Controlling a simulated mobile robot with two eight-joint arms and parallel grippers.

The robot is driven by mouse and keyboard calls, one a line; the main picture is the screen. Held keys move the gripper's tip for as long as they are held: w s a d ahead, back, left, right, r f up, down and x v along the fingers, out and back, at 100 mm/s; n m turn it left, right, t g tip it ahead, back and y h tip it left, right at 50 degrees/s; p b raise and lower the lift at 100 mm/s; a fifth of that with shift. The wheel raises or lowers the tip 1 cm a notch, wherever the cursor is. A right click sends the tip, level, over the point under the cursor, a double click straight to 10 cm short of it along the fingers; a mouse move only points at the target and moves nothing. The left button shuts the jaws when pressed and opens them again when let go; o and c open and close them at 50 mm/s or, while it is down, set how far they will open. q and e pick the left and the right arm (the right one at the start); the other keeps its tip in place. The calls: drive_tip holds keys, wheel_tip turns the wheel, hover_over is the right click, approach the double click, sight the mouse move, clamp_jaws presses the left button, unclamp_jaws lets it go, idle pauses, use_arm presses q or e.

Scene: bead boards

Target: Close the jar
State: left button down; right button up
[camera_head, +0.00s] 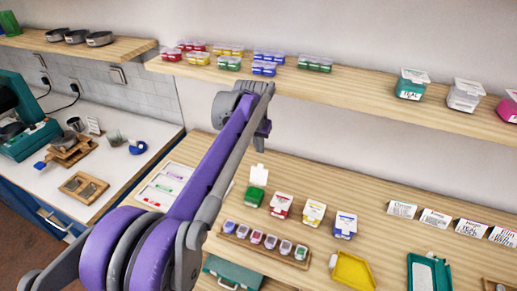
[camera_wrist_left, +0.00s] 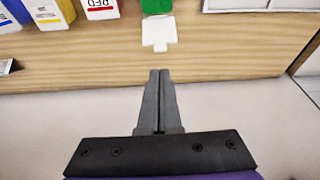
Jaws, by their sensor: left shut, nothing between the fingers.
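The open jar is a small green one (camera_head: 253,196) on the lower wooden counter, at the left end of a row of jars. Its white lid (camera_head: 258,175) stands raised at the back. In the left wrist view the green jar (camera_wrist_left: 156,6) is cut off by the top edge, and its white lid (camera_wrist_left: 159,33) sticks out toward my fingers. My left gripper (camera_head: 259,147) is above and behind the lid in the head view. In the left wrist view the gripper (camera_wrist_left: 160,74) is shut and empty, its fingertips pointing at the lid with a gap between. My right gripper is not in view.
Closed red (camera_head: 281,205), yellow (camera_head: 313,212) and blue (camera_head: 345,225) jars stand to the right of the green one. A wooden rack of small pots (camera_head: 264,241) lies in front. A yellow tray (camera_head: 353,270) is nearby. An upper shelf (camera_head: 345,88) runs along the wall.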

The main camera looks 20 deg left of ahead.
sight(259, 174)
use_arm(q)
drive_tip(key=x, duration=0.8)
